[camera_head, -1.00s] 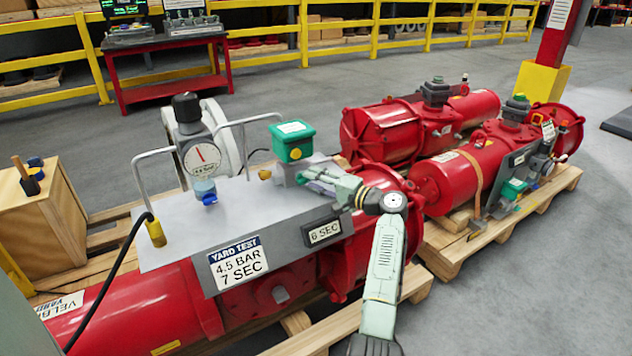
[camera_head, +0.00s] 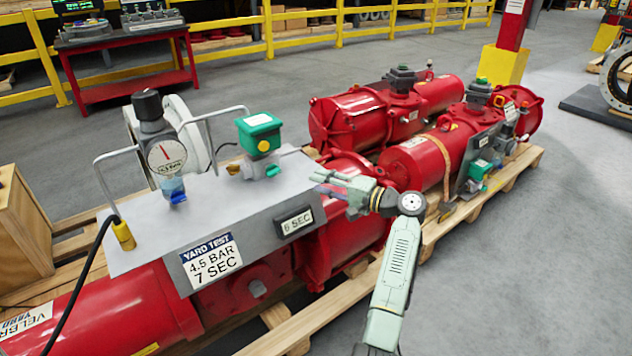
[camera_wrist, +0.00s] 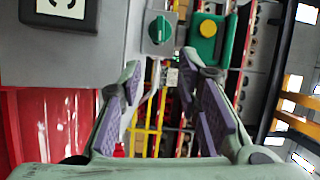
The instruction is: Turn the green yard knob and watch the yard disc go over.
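The green knob (camera_wrist: 160,30) sits on a small grey block in the wrist view, its bar close to upright in the picture. In the head view it is a small green spot (camera_head: 272,170) below the green box (camera_head: 260,132). That box carries a round yellow disc (camera_head: 264,146), which also shows in the wrist view (camera_wrist: 208,28). My gripper (camera_head: 328,184) is to the right of the knob, apart from it. In the wrist view my gripper (camera_wrist: 168,80) has its fingers spread with nothing between them; the knob lies beyond the tips.
Red actuators (camera_head: 365,115) lie on pallets behind. A yellow rail (camera_head: 270,30) crosses the back. Open floor is on the right.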

